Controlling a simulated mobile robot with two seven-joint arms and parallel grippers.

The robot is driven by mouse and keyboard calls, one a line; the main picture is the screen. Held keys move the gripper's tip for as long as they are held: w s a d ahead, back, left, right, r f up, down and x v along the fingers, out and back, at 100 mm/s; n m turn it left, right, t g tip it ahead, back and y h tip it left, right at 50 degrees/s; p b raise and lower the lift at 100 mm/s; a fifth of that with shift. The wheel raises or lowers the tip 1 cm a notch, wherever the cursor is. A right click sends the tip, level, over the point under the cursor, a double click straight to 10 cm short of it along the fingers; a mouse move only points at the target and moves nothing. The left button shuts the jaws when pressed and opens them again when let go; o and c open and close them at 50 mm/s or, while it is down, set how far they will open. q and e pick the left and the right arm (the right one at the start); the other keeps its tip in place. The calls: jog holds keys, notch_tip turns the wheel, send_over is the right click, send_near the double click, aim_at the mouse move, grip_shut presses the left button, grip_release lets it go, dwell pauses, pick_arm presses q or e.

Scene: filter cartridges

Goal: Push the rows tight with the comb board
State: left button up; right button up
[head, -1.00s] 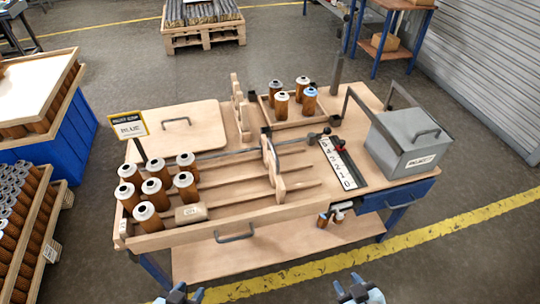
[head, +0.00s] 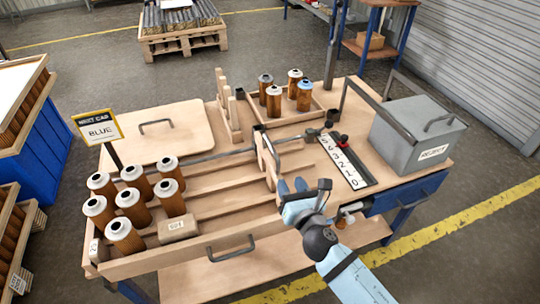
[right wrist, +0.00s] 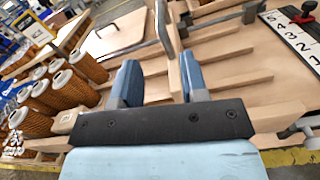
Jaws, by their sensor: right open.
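The comb board (head: 266,158) is an upright wooden plate with a grey handle, standing across the row tray (head: 180,250) at its right part. It also shows in the right wrist view (right wrist: 162,25). Several brown cartridges (head: 130,205) with pale caps stand in the tray's left part, in rows between wooden strips. Bare row length separates them from the board. My right gripper (head: 292,187) is open and empty, just in front of and to the right of the board, apparently apart from it. Its two blue fingers show spread in the right wrist view (right wrist: 160,80). My left gripper is out of view.
A small labelled wooden block (head: 177,229) lies by the front cartridges. A small tray (head: 262,117) holds several cartridges, one blue-capped. A number strip (head: 345,160) and grey reject bin (head: 418,135) are at the right.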

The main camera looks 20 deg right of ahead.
aim_at(279, 161)
jog(key=w, duration=1.2)
jog(key=shift+a, duration=0.15)
grip_shut()
